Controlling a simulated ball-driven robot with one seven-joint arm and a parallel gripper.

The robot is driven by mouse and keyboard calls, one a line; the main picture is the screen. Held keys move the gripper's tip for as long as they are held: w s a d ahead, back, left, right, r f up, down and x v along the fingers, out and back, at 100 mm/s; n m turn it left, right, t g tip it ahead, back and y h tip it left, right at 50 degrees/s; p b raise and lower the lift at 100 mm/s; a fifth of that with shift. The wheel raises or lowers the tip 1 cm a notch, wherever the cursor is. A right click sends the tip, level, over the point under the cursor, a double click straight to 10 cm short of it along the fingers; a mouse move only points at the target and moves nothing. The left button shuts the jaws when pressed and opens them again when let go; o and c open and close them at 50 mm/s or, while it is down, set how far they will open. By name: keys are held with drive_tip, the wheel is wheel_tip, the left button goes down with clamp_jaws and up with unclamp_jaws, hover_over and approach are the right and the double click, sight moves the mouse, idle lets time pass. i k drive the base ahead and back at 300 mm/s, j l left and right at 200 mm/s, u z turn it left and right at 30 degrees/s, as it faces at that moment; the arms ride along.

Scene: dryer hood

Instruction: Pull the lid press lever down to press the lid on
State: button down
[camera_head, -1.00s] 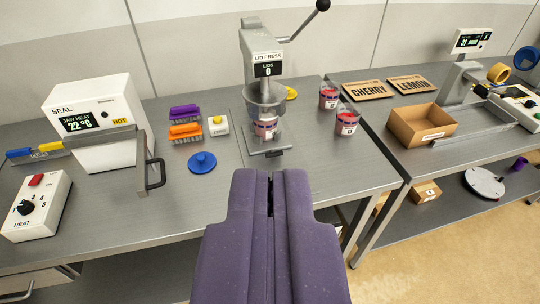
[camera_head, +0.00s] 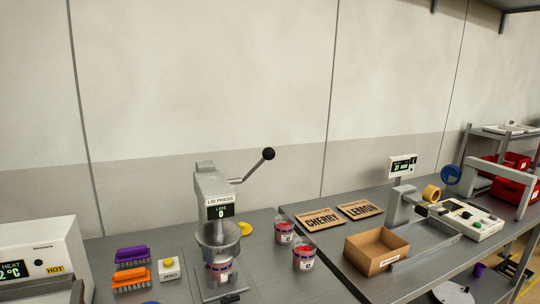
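The grey lid press (camera_head: 211,185) stands on the steel bench, left of the picture's middle. Its display (camera_head: 220,212) reads "LIDS 0". The press lever (camera_head: 252,166) rises up and to the right from the press head and ends in a black ball knob (camera_head: 268,154). My gripper is out of view.
Two red-filled tubs (camera_head: 303,257) (camera_head: 285,231) stand right of the press. Brushes (camera_head: 132,268), a zero button box (camera_head: 169,268) and the sealer (camera_head: 40,258) are to the left. A cardboard box (camera_head: 376,251) is on the right bench. The space around the knob is clear.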

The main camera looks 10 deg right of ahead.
sight(268, 154)
drive_tip(key=i+l+z, duration=0.1)
drive_tip(key=i, duration=0.55)
drive_tip(key=i+l, duration=0.25)
drive_tip(key=i, duration=0.4)
drive_tip(key=i+l+z, duration=0.15)
drive_tip(key=i, duration=0.45)
